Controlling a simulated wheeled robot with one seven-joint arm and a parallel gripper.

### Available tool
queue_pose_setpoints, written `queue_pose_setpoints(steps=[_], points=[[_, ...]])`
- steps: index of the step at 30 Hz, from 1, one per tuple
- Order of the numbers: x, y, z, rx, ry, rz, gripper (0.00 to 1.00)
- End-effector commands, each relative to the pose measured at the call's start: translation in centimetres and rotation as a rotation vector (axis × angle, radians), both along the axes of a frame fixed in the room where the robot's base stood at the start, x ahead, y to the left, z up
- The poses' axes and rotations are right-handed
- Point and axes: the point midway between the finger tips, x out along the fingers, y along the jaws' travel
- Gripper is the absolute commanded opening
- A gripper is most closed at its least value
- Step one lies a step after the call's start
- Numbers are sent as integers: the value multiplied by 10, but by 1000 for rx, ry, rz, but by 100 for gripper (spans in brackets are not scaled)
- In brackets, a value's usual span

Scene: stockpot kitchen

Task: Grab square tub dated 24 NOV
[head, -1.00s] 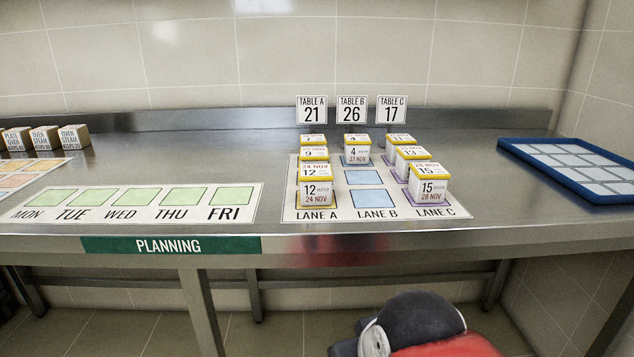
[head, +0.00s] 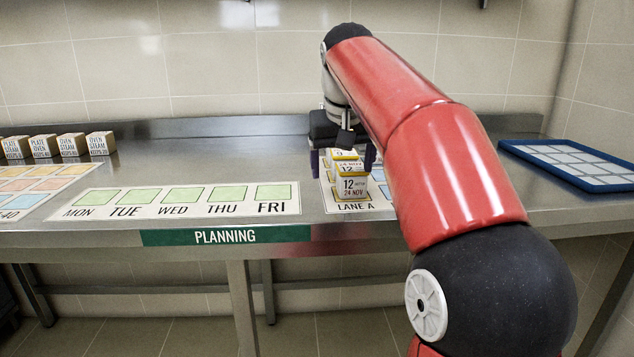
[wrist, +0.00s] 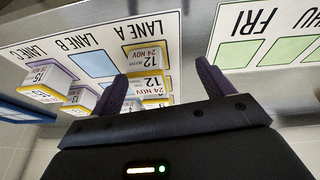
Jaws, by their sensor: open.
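The square tub dated 24 NOV (head: 354,188) is white with a yellow-edged lid and the number 12. It stands upright at the front of lane A. It also shows in the wrist view (wrist: 147,57), upside down. My gripper (head: 343,160) is open and empty, pointing down over lane A. In the head view its dark fingers show left and right of the lane A tubs. In the wrist view the fingertips (wrist: 161,72) lie to either side of the tub column, apart from the tub. Whether they are at its height is hard to tell.
More tubs stand behind it in lane A, close together. Lane C tubs (wrist: 48,78) show in the wrist view; my arm hides them in the head view. A weekday planning mat (head: 180,200) lies left, a blue tray (head: 575,165) right, and several oven boxes (head: 58,145) far left.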

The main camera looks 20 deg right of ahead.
Motion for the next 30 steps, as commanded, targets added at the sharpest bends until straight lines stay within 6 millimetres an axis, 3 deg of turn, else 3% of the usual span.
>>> queue_pose_setpoints(steps=[3,7,17,24,30], points=[[7,-29,11,41,-16,-33,80],[9,-45,16,62,-25,-49,80],[21,-48,-16,65,-26,-51,80],[34,-48,-48,66,-25,-51,80],[37,-49,-54,64,-29,-52,80]])
